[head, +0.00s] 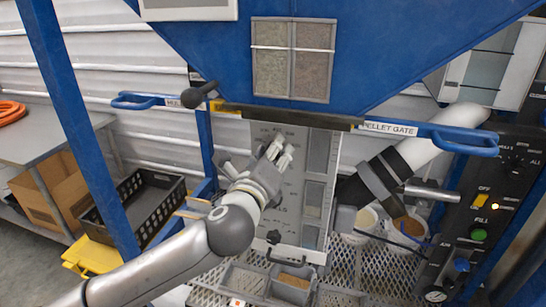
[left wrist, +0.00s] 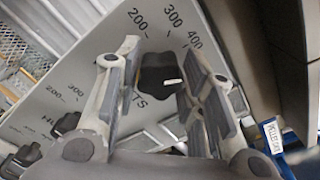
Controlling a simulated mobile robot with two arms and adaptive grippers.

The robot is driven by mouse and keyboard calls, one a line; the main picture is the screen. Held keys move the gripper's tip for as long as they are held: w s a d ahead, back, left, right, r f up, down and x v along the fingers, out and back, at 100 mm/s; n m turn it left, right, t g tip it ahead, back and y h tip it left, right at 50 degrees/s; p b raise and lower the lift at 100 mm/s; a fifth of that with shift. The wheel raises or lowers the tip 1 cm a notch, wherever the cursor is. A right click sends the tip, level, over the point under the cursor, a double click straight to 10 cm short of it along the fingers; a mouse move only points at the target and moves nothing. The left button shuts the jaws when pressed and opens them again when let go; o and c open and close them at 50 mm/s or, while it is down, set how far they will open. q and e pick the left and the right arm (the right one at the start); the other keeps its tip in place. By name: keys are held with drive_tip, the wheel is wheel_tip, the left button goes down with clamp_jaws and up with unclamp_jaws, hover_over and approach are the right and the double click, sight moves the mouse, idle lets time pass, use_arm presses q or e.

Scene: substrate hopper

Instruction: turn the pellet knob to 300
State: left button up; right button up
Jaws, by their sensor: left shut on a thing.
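The pellet knob (left wrist: 160,72) is a dark lobed knob on the grey panel (left wrist: 70,80). The left wrist view shows it between the two fingers of my left gripper (left wrist: 157,85), which is shut on it. Scale numbers 200, 300 and 400 stand around it; the label under it is partly covered and ends in TS. A short white mark shows on the knob's right part; I cannot tell which number it points to. In the head view my left gripper (head: 277,150) is at the panel's upper left and hides the knob.
Two more dark knobs, one upper (left wrist: 65,123) and one lower (left wrist: 22,158), sit along the panel. The blue PELLET GATE handle (head: 465,141) sticks out right of the panel. The blue hopper (head: 390,50) hangs above. Divided bins (head: 245,278) and buckets (head: 410,228) stand below.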

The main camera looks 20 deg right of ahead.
use_arm(q)
drive_tip(key=n, duration=0.6)
drive_tip(key=shift+b, duration=0.3)
drive_tip(key=n, duration=0.6)
drive_tip(key=shift+n, duration=0.3)
drive_tip(key=o, duration=1)
drive_tip(key=shift+o, duration=0.2)
drive_tip(key=shift+s, duration=0.1)
drive_tip(key=v, duration=1.2)
drive_tip(key=shift+f, duration=0.1)
